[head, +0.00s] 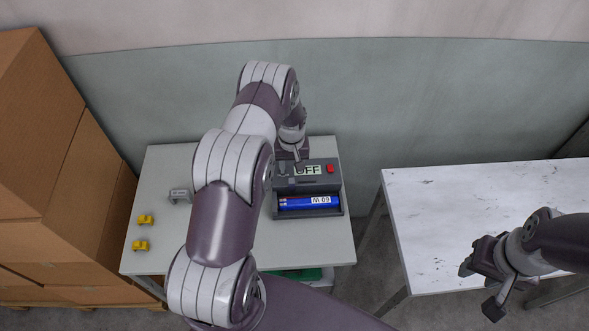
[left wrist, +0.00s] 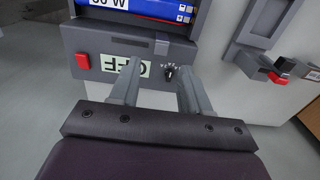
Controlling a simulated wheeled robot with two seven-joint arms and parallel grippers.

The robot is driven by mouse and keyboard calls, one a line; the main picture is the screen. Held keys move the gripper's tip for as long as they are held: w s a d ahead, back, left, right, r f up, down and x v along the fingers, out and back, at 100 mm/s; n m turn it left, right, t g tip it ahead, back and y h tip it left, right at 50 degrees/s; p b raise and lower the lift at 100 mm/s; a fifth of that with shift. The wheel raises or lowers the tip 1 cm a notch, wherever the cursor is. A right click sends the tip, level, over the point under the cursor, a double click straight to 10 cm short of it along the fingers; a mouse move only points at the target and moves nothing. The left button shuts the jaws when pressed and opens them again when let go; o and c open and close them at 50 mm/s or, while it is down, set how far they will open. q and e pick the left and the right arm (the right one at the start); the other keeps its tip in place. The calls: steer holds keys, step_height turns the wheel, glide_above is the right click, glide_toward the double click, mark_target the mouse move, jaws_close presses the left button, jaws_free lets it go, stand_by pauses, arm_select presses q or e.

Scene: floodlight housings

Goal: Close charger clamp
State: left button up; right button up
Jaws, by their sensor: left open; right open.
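The grey charger (head: 335,170) stands on the left table, with a display reading OFF and a red button (head: 331,169). A blue battery (head: 310,202) marked 60 W lies in its tray. In the left wrist view, the charger (left wrist: 90,42) has a small dark knob (left wrist: 169,72) and a grey bar with a small block (left wrist: 161,46); I cannot tell which part is the clamp. My left gripper (left wrist: 158,88) is open, its fingertips close to the charger face on either side of the knob; contact is unclear. My right gripper (head: 478,280) is open and empty over the right table.
A small grey part (head: 180,196) and two yellow parts (head: 145,220) lie on the left table (head: 165,165). Cardboard boxes (head: 60,190) are stacked at the left. The right table (head: 430,200) is mostly bare, with a gap between the tables.

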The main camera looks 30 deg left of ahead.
mark_target(292, 179)
arm_select(q)
step_height(292, 179, down, 4)
steer(key=shift+a+f+p, duration=0.15)
steer(key=shift+f+p, duration=0.1)
steer(key=shift+p, duration=0.25)
steer(key=shift+f, duration=0.25)
arm_select(e)
steer(key=shift+r, duration=0.85)
arm_select(q)
jaws_close()
arm_select(e)
steer(key=shift+a, duration=0.1)
